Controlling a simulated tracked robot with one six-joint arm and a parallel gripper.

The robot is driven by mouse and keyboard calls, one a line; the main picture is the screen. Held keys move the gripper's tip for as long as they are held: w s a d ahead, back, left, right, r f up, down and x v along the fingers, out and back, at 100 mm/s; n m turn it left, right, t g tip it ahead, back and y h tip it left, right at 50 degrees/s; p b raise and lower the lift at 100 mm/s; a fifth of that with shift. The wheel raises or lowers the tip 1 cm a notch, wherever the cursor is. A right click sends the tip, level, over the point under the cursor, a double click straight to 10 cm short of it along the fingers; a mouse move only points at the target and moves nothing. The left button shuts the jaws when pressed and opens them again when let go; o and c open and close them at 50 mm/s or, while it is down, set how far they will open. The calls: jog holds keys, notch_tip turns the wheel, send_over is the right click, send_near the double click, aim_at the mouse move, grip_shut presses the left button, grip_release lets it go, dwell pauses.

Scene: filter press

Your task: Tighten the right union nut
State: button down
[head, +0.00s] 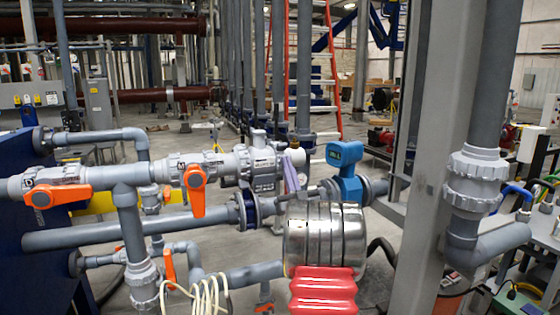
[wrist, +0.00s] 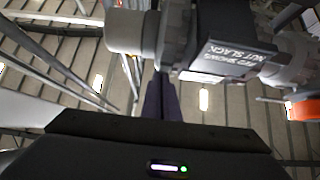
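The union (head: 262,168) is a grey pipe fitting in the middle of the head view, with a dark label block on its body. The right union nut (head: 280,166) is the ribbed grey ring at its right end. In the wrist view the label block (wrist: 238,45) reads about red showing when a nut is slack, and one nut (wrist: 176,38) is at its left. My gripper (head: 292,166), with purple fingers, is just right of the right nut in the head view. In the wrist view my gripper (wrist: 160,80) points up toward that nut, fingers close together with no clear gap. Contact is unclear.
Orange valve handles (head: 196,190) and (head: 57,196) hang on the pipe to the left. A blue meter (head: 345,172) stands close on the right. A grey pipe (head: 140,228) runs below. A thick grey column (head: 425,150) stands further right.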

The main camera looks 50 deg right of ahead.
jog(key=shift+w, duration=0.15)
jog(key=shift+w+r, duration=0.2)
jog(key=shift+r, duration=0.35)
jog(key=shift+w+r, duration=0.2)
jog(key=shift+r, duration=0.35)
jog(key=shift+r, duration=0.2)
jog(key=shift+w+d+r, duration=0.1)
jog(key=shift+w+r, duration=0.05)
jog(key=shift+r, duration=1.15)
send_near(284, 149)
jog(key=shift+w+a+f, duration=0.2)
jog(key=shift+w+a, duration=0.05)
jog(key=shift+w, duration=0.2)
